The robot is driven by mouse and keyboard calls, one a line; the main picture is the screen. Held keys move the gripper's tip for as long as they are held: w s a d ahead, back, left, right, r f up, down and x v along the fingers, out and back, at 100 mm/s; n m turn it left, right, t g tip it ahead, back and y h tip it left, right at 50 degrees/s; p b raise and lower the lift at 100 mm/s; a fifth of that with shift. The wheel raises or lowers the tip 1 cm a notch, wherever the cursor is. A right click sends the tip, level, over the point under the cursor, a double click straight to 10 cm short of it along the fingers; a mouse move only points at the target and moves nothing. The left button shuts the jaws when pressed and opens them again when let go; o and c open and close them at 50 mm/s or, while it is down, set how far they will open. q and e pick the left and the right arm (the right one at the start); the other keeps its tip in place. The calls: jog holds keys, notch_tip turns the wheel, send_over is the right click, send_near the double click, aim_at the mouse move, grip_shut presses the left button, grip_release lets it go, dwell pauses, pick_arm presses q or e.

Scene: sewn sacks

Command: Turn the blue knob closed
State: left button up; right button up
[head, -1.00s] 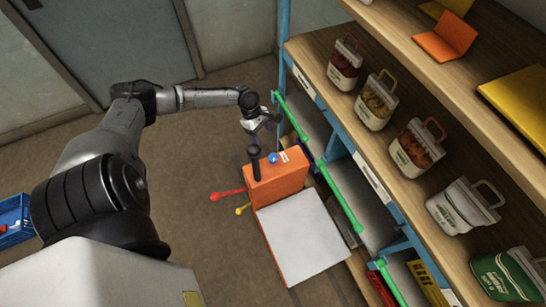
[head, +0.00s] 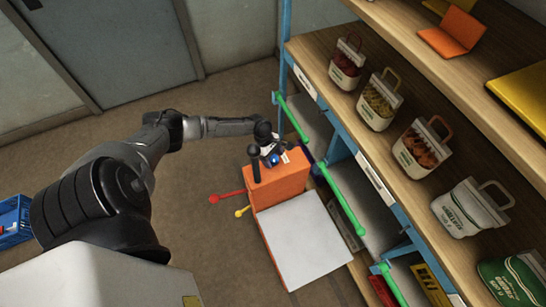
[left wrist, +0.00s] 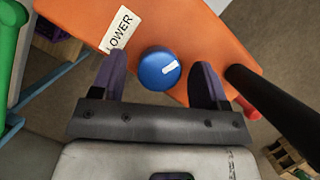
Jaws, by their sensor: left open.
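The round blue knob (head: 275,159) is on top of an orange box (head: 280,182), and my left gripper partly hides it in the head view. My left gripper (left wrist: 159,72) is open, with one dark finger on each side of the knob. Gaps show between the fingers and the knob, and I cannot tell how far above it they are. My right gripper is not in view.
A black upright handle (head: 254,164) stands close beside the knob. A red-tipped lever (head: 214,199) and a yellow-tipped one (head: 240,212) stick out left of the box. A white panel (head: 303,240) lies in front. Shelves with sacks (head: 421,147) and green rails (head: 346,203) crowd the right.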

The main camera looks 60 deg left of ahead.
pick_arm(q)
jog(key=c, duration=0.9)
jog(key=shift+w+m, duration=0.1)
jog(key=shift+m, duration=0.3)
jog(key=m+g, duration=0.1)
jog(key=m, duration=0.2)
jog(key=shift+r+p, duration=0.1)
jog(key=shift+p, duration=0.2)
jog(key=m+g, duration=0.2)
jog(key=m, duration=0.1)
jog(key=shift+w+m, duration=0.1)
jog(key=shift+m, duration=0.3)
jog(key=m, duration=0.2)
jog(key=m+g, duration=0.1)
jog(key=m, duration=0.1)
jog(key=shift+m+g+y+p, duration=0.3)
jog(key=shift+m+p, duration=0.1)
jog(key=shift+m+g+y, duration=0.3)
jog(key=shift+m, duration=0.7)
